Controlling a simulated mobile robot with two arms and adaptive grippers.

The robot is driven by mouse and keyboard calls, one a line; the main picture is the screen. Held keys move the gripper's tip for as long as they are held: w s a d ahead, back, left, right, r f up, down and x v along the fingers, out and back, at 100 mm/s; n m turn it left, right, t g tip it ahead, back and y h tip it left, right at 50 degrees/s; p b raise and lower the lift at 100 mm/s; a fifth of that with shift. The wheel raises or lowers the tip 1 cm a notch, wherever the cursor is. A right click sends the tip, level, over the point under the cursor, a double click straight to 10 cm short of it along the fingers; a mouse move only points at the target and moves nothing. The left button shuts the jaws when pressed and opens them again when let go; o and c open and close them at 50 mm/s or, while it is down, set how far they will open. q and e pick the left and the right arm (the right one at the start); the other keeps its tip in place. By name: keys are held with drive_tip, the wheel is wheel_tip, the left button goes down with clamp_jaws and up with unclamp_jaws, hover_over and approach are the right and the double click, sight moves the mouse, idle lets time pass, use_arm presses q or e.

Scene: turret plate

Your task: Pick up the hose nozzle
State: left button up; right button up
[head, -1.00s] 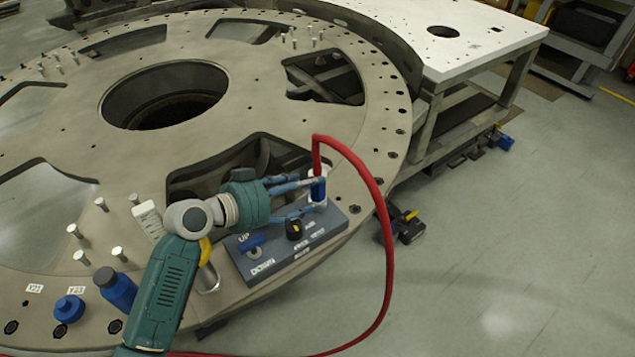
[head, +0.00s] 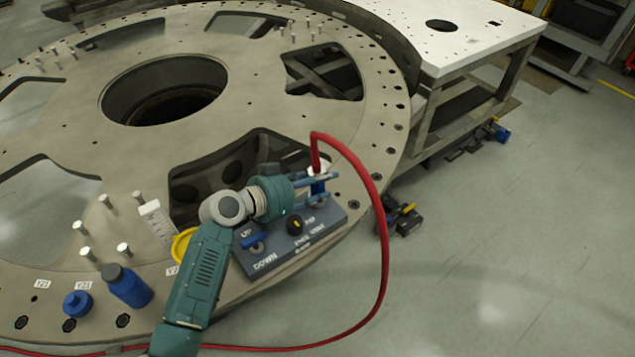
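The hose nozzle (head: 317,188) is a small blue, upright piece at the end of the red hose (head: 383,235). It stands at the far end of the grey control box (head: 268,258) on the turret plate's rim. My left gripper (head: 325,187) reaches in from the left, with one finger behind the nozzle and one in front, tips a little past it. The fingers look apart, with the nozzle between them; the fingers partly hide it, so contact is hard to see. My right gripper is not in view.
The round turret plate (head: 60,130) has large cut-outs and upright pins. A blue bottle (head: 130,289), a blue cap (head: 77,304) and a yellow ring (head: 183,245) are near my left arm. The hose loops over open floor (head: 480,270) at the right.

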use_arm(q)
drive_tip(key=c, duration=0.4)
drive_tip(key=shift+c, duration=0.3)
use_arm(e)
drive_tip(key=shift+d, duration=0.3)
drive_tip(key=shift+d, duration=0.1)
use_arm(q)
wheel_tip(320, 180, up, 20)
drive_tip(key=b, duration=0.3)
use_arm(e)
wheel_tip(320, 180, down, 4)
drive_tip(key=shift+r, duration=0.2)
use_arm(q)
drive_tip(key=shift+r, duration=0.15)
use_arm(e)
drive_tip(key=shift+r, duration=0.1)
use_arm(q)
wheel_tip(320, 180, up, 3)
drive_tip(key=p, duration=0.3)
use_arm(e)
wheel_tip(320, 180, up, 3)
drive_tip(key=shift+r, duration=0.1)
use_arm(q)
drive_tip(key=shift+f, duration=0.2)
